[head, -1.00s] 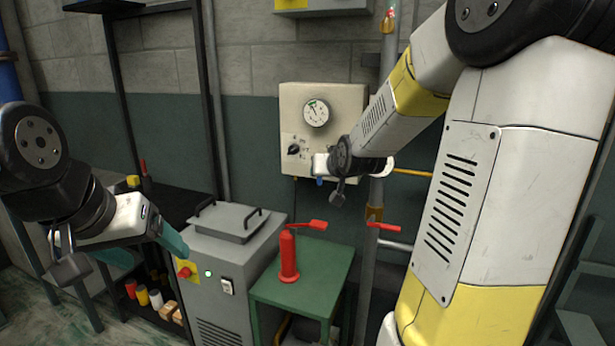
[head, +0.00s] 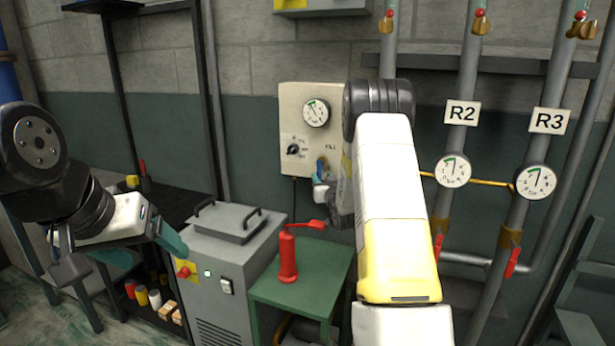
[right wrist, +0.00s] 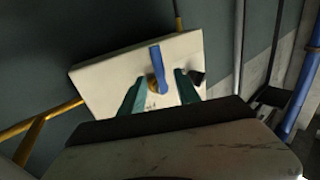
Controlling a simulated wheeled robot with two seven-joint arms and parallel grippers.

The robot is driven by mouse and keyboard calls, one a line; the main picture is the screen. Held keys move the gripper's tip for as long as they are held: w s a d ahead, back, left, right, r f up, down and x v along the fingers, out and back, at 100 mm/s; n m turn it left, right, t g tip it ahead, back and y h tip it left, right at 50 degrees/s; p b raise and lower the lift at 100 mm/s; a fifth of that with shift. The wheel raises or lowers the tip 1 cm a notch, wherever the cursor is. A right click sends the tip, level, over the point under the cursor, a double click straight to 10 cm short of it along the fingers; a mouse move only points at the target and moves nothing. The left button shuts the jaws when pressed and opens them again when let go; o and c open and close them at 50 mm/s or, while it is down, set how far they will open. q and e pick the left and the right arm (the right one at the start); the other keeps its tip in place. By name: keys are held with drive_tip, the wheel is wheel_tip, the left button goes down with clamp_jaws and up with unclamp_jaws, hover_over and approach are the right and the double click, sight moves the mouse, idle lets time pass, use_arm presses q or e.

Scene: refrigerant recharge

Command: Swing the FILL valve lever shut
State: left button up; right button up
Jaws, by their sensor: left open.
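The FILL valve lever is a blue handle (right wrist: 158,70) on a brass pivot, on the front of the pale panel box (right wrist: 100,82). In the head view the blue lever (head: 321,167) shows below the FILL lettering, partly covered by my right arm. My right gripper (right wrist: 158,88) has its two teal fingers apart, one on each side of the lever in the picture. Contact or depth cannot be told. In the head view my right arm hides most of that gripper. My left gripper (head: 157,255) is open and empty at the left, in front of the black shelf.
The panel box has a gauge (head: 316,113) and a black knob (head: 293,149). A red cylinder (head: 287,257) stands on a green table (head: 322,268) below it. A grey machine (head: 226,254) stands left. Pipes with R2 (head: 462,113) and R3 (head: 549,121) signs run at right.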

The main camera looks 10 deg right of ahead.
sight(319, 173)
drive_tip(key=shift+w, duration=1.65)
clamp_jaws()
